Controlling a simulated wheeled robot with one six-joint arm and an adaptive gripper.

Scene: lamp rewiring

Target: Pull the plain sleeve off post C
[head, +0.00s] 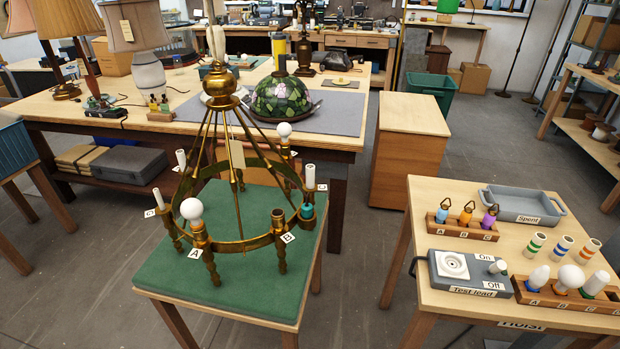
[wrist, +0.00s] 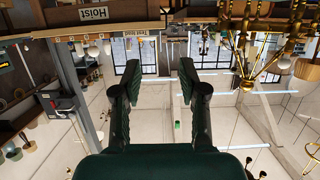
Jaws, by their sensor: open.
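A brass chandelier (head: 238,240) stands on a green-topped stand, with several posts around its ring. The front posts carry tags A (head: 194,253) and B (head: 288,238). A plain white sleeve (head: 310,177) stands upright on the right-hand post, above a teal part; its tag (head: 322,187) is too small to read. Other white sleeves stand at the left (head: 158,198) and back left (head: 181,159). I cannot read for certain which tag is C. My gripper (wrist: 160,75) is open and empty in the wrist view, apart from the chandelier (wrist: 255,65); the head view does not show it.
Right of the stand, a side table holds a grey Spent tray (head: 523,218), a Test lead box (head: 468,274), striped sleeves (head: 562,247) and racks of sockets and bulbs. A workbench with lamps stands behind. Open floor lies between stand and side table.

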